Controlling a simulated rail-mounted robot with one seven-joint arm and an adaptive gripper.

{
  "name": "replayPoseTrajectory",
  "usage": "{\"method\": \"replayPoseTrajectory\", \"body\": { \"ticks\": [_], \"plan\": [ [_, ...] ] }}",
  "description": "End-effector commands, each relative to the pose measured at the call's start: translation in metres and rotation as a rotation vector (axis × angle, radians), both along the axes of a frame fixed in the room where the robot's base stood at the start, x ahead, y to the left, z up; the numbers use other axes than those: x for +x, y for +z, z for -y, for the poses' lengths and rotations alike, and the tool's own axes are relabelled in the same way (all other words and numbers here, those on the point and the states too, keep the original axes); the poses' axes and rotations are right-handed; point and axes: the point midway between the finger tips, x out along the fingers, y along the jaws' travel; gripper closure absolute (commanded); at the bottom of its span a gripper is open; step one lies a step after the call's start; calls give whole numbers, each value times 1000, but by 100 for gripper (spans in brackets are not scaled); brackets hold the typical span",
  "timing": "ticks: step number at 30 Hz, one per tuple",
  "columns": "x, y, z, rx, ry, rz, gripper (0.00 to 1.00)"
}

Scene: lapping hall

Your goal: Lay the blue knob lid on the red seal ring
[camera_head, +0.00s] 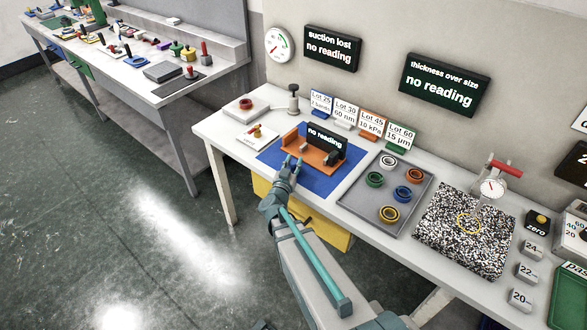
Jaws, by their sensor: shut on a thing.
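My gripper (289,163) is over the blue mat, at the front left of the orange fixture. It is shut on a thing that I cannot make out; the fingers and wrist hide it. I cannot pick out a blue knob lid. A red ring (246,104) sits on a pale block at the back left of the bench. An orange-red ring (414,175) lies in the grey tray, so I cannot tell for certain which is the red seal ring. A blue ring (402,193) lies in the same tray, with no knob that I can see.
The orange fixture (299,152) with a small black display stands on the blue mat (318,187). The grey tray (361,202) holds several rings. A white plate (245,138) with a small yellow-red piece is left of the mat. A speckled granite plate (450,245) with a dial gauge is right.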

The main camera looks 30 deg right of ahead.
Motion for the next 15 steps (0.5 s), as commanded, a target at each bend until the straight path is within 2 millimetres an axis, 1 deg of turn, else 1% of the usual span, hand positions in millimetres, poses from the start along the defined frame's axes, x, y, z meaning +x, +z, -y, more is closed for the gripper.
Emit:
{"method": "replayPoseTrajectory", "body": {
  "ticks": [1, 10, 14, 15],
  "plan": [
    [0, -6, 0, -1, 0, 1, 100],
    [0, -5, 0, -1, 0, 1, 100],
    [0, -9, 0, -1, 0, 0, 100],
    [0, -9, 0, 0, 0, 0, 68]
  ]
}}
